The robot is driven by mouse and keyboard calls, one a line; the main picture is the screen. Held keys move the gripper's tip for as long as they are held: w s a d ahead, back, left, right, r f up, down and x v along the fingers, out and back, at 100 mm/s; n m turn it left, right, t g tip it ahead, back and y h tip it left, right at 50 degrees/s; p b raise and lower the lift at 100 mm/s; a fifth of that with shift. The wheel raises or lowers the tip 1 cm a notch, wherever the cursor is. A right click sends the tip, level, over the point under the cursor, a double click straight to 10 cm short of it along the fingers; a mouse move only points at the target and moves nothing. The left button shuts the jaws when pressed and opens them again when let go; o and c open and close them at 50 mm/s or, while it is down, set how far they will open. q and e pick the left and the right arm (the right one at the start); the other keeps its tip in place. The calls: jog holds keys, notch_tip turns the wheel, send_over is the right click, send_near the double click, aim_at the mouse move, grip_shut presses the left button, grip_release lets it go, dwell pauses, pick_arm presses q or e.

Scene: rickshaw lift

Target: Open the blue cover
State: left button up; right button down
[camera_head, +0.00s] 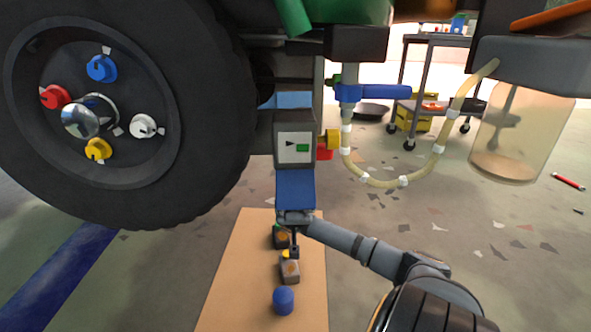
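A blue flat panel, which looks like the blue cover (295,188), sits just below a grey box (294,147) with a pale display face, an arrow mark and a green patch. The display face is uncovered. My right arm comes in from the lower right, and my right gripper (294,240) is at the panel's lower edge. It is small and partly hidden, so I cannot tell whether it touches the panel or how its fingers stand. A second light-blue piece (288,100) shows above the box. My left gripper is out of view.
A large black wheel (215,120) with coloured knobs fills the left. A yellow knob (333,139) and a hose (384,184) are right of the box. A brown board (235,285) below holds small boxes and a blue cylinder (283,300). A jar (520,135) hangs at right.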

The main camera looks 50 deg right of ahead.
jog(key=shift+w+r+t, duration=0.1)
jog(key=shift+t, duration=0.2)
jog(key=c, duration=1.2)
grip_release()
jog(key=shift+o, duration=1.3)
